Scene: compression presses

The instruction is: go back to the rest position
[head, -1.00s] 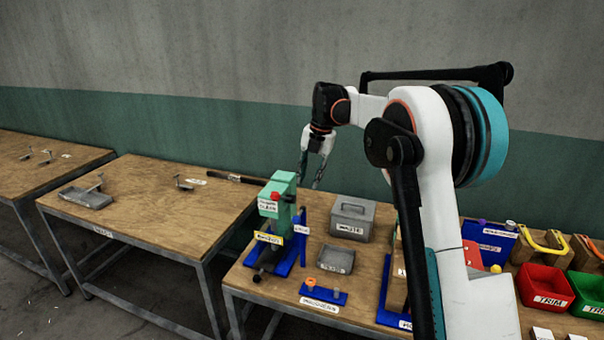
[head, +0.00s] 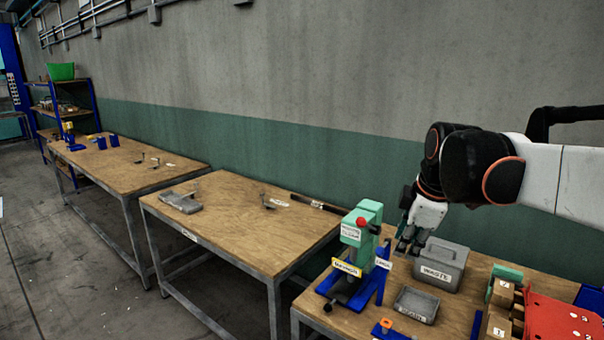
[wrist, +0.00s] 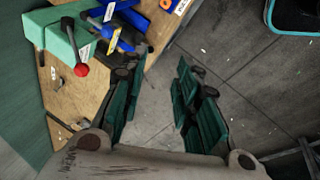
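My gripper (head: 410,247) is at the right of the head view, pointing down, just right of the green press (head: 362,222) and by the grey waste box (head: 440,266). In the wrist view my gripper (wrist: 157,80) has its two green fingers spread apart with nothing between them; bare grey floor shows through the gap. The green press with its red knob also shows at the upper left of the wrist view (wrist: 60,38). My white arm reaches in from the right edge of the head view.
A small grey tray (head: 416,305) sits in front of the waste box. A red panel (head: 562,325) stands at the right. A mostly clear wooden table (head: 245,222) is left of the press, with another table (head: 125,163) and a shelf (head: 72,84) beyond.

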